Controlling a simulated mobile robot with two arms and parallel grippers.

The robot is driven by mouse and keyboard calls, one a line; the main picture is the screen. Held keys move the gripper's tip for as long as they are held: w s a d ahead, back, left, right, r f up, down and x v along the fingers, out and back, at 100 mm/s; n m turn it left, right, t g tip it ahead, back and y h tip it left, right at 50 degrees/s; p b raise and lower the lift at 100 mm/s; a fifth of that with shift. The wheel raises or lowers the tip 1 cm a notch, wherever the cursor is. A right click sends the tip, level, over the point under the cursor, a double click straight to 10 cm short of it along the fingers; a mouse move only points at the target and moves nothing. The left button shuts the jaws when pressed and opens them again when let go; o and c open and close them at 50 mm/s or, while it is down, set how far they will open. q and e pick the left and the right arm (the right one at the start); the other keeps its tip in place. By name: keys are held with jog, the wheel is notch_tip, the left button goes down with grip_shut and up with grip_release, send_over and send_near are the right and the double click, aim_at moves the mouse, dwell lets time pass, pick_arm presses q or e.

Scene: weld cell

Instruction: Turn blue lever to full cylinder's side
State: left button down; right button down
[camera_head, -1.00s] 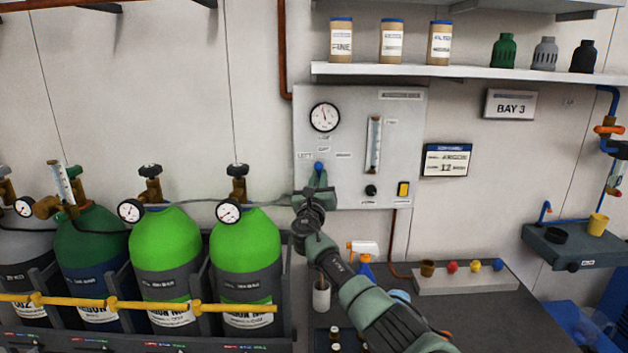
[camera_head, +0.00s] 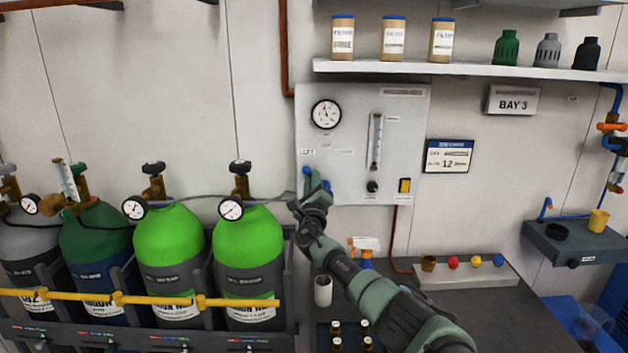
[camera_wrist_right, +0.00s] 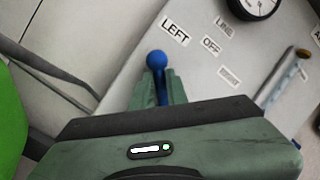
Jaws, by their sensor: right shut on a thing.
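The blue lever (camera_head: 306,171) is on the grey wall panel, its knob just below the LEFT label (camera_head: 308,153). In the right wrist view the blue knob (camera_wrist_right: 157,60) sticks out beyond my fingertips and leans toward the LEFT label, with OFF to its right. My right gripper (camera_head: 314,186) is shut on the lever; its fingers (camera_wrist_right: 158,88) sit on both sides of the blue stem. Two bright green cylinders, a left one (camera_head: 168,237) and a right one (camera_head: 247,236), carry round gauges (camera_head: 134,208) (camera_head: 231,210); their needles are too small to read. My left gripper is out of view.
The panel (camera_head: 345,185) also has a round gauge (camera_head: 326,114) and a flow tube (camera_head: 375,141). A yellow bar (camera_head: 150,299) runs before the cylinders. A hose passes close to the lever. A spray bottle (camera_head: 364,246) and small bottles stand on the bench below my arm.

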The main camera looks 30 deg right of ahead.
jog(key=shift+a+r, duration=0.2)
jog(key=shift+r, duration=0.15)
jog(key=c, duration=1.4)
grip_release()
jog(key=shift+w, duration=0.1)
jog(key=shift+a+f, duration=0.15)
jog(key=shift+a, duration=0.05)
jog(key=v, duration=0.7)
jog(key=shift+s+a+p, duration=0.15)
jog(key=shift+s+p, duration=0.2)
jog(key=shift+f, duration=0.1)
